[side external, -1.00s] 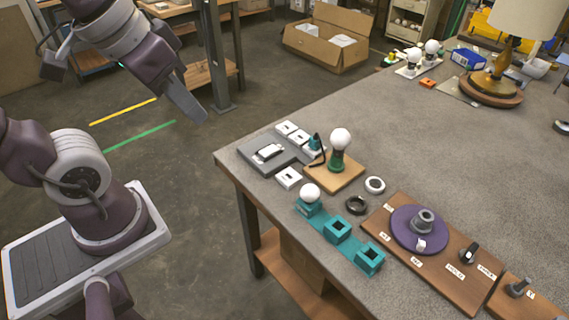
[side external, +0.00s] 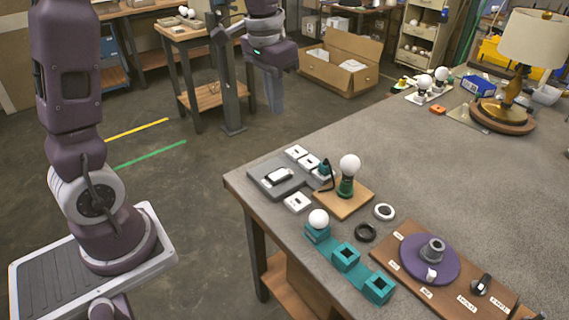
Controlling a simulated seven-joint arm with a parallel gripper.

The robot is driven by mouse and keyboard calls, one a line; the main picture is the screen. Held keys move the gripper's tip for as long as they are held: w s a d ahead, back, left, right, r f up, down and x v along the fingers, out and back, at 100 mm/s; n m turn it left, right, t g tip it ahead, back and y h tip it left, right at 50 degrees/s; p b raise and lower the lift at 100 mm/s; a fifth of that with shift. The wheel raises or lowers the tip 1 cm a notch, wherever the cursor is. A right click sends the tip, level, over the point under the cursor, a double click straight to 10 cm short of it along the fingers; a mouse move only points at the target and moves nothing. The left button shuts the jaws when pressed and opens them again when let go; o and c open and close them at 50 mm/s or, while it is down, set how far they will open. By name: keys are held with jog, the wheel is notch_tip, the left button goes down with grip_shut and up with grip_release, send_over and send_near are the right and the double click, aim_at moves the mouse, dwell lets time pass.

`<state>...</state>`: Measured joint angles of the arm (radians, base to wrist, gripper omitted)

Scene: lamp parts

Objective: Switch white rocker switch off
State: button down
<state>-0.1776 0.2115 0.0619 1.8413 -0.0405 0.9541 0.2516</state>
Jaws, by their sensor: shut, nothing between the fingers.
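A white rocker switch (side external: 279,176) lies on a dark grey plate (side external: 261,181) at the table's near left corner. Its rocker position is too small to tell. My gripper (side external: 276,108) is shut and empty. It points down and appears above and behind the switch in the picture, apart from it.
Several small white square parts (side external: 297,201) lie around the grey plate. A bulb on a green holder (side external: 346,185) stands on a wooden board to the right. Teal blocks (side external: 346,256) and a purple disc (side external: 428,259) are nearer. A lamp (side external: 507,108) stands at the back right.

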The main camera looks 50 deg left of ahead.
jog(key=g, duration=0.2)
send_over(284, 171)
notch_tip(284, 171, down, 8)
jog(key=f, duration=0.1)
jog(key=shift+r, duration=0.25)
notch_tip(284, 171, down, 14)
jog(key=shift+f, duration=0.15)
jog(key=shift+s, duration=0.1)
jog(key=shift+s+r, duration=0.4)
jog(key=shift+s, duration=0.2)
